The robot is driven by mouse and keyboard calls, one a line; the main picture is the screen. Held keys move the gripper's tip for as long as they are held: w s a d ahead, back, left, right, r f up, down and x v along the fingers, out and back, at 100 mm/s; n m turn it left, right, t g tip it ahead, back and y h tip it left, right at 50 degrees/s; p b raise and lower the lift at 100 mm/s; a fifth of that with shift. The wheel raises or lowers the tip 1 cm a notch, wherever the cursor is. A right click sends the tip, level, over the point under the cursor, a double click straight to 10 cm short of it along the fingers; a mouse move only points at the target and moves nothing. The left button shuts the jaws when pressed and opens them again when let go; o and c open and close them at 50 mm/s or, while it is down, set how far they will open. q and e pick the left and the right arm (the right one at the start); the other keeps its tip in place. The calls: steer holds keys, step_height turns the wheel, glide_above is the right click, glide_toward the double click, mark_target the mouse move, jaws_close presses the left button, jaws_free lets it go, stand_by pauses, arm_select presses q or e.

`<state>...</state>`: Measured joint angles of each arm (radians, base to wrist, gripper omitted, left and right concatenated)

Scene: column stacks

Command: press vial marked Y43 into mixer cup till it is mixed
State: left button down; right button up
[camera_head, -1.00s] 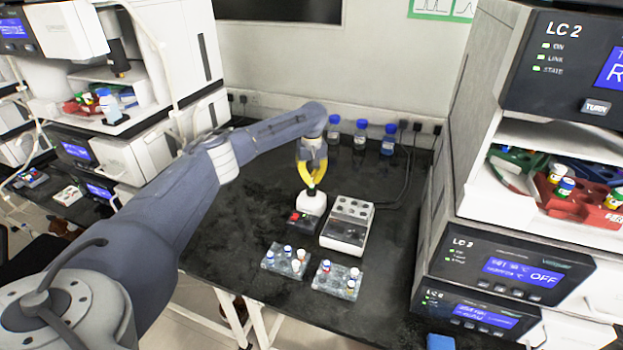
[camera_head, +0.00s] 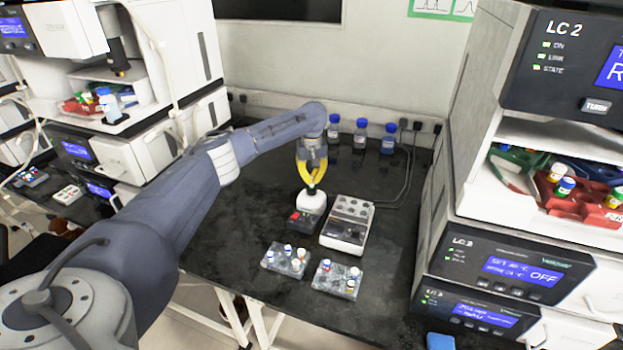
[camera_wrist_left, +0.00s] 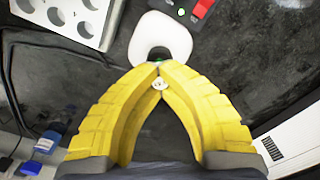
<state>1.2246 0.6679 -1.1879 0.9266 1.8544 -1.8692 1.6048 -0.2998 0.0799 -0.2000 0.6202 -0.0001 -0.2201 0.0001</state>
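The mixer has a white rounded head (camera_head: 312,203) with a dark cup in its top, and a dark base with a red button (camera_head: 296,218). In the left wrist view its white head (camera_wrist_left: 178,38) lies just beyond my fingertips, and the dark cup (camera_wrist_left: 158,53) is partly hidden by them. My left gripper (camera_head: 311,188) points down over the cup, its yellow fingers closed together at the tips. A small vial (camera_wrist_left: 158,84) with a white top shows between the fingers, its lower end at or in the cup. Its marking is too small to read. My right gripper is out of view.
A grey-white block with round wells (camera_head: 352,208) stands right of the mixer. Two small racks (camera_head: 287,266) (camera_head: 326,286) with capped vials stand nearer the front. Blue-capped bottles (camera_head: 360,140) stand at the back wall. Instrument stacks flank the bench.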

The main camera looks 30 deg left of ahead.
arm_select(q)
steer(key=shift+f, duration=1.15)
stand_by(1.9)
stand_by(3.0)
steer(key=shift+r, duration=3)
